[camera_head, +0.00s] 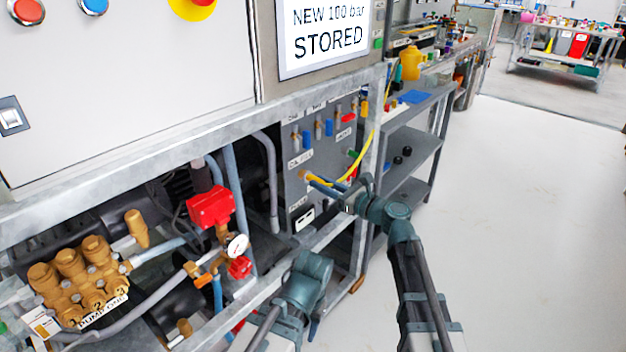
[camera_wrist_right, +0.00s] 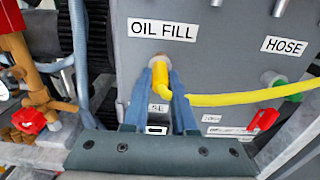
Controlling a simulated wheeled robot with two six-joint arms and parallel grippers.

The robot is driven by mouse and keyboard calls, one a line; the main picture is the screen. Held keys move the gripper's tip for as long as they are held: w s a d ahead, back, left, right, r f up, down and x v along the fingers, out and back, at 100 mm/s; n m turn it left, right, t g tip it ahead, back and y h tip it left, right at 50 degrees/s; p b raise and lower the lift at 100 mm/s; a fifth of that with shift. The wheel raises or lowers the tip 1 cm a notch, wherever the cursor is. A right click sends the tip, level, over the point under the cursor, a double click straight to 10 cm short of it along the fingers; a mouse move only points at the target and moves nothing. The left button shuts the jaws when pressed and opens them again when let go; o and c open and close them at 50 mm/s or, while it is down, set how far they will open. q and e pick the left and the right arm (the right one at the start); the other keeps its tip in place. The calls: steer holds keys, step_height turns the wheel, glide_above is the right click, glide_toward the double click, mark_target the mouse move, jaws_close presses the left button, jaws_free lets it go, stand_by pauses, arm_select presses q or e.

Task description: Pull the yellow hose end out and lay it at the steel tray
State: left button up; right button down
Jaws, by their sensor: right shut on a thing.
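The yellow hose end (camera_wrist_right: 161,76) sits at a round fitting under the OIL FILL label on the grey panel (camera_head: 296,212). The hose (camera_head: 367,150) bends right from it and rises toward a yellow can. My right gripper (camera_wrist_right: 162,84) is shut on the hose end, one blue finger on each side. In the head view my right gripper (camera_head: 322,185) reaches the panel from the right. I cannot make out the steel tray for certain.
A green fitting (camera_wrist_right: 273,79) and a red handle (camera_wrist_right: 264,119) are right of the hose end. The yellow can (camera_head: 411,62) stands on a grey shelf unit (camera_head: 412,140). A metal frame rail and brass pump (camera_head: 80,275) are left. Floor at right is clear.

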steer(key=shift+s+d, duration=0.4)
steer(key=shift+d, duration=0.15)
steer(key=shift+s+d, duration=0.25)
steer(key=shift+d, duration=0.05)
steer(key=shift+s+d, duration=0.4)
steer(key=shift+d, duration=0.15)
steer(key=shift+s+d, duration=0.2)
steer(key=shift+d, duration=0.1)
steer(key=shift+s+d, duration=0.45)
steer(key=shift+d, duration=0.15)
steer(key=shift+s+d, duration=0.2)
steer(key=shift+d, duration=0.05)
steer(key=shift+s+d, duration=0.2)
steer(key=shift+d, duration=0.1)
steer(key=shift+s+d, duration=0.1)
steer(key=shift+d, duration=0.05)
